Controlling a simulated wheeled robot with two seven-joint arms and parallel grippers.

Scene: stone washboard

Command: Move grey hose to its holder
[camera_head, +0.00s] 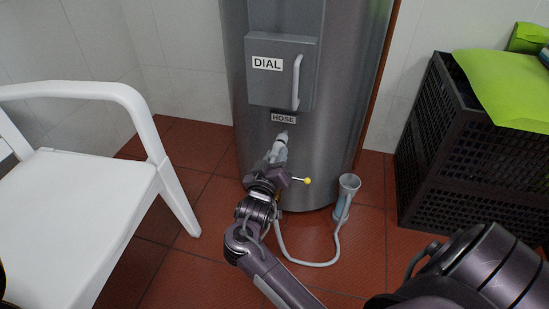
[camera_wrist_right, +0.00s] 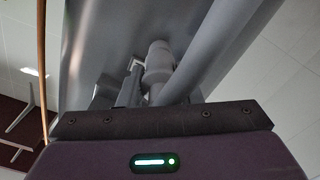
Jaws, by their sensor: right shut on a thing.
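The grey hose (camera_head: 310,263) loops over the floor from below my right gripper to the base of a pale funnel-shaped piece (camera_head: 348,186) at the cylinder's lower right. My right gripper (camera_head: 271,168) is shut at a pale grey nozzle-like end (camera_head: 279,147), close to the steel cylinder and just under the HOSE label (camera_head: 284,118). In the right wrist view a long grey bar (camera_wrist_right: 220,45) slants across beside a short grey cylindrical piece (camera_wrist_right: 158,66). The jaws' contact is partly hidden. I cannot tell whether the nozzle touches a holder. My left gripper is out of view.
The steel cylinder (camera_head: 345,75) stands against the wall with a DIAL box (camera_head: 276,88) and lever. A small yellow knob (camera_head: 307,181) sticks out beside my gripper. A white chair (camera_head: 80,220) is left; black crates (camera_head: 435,130) with green cloth (camera_head: 505,85) are right.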

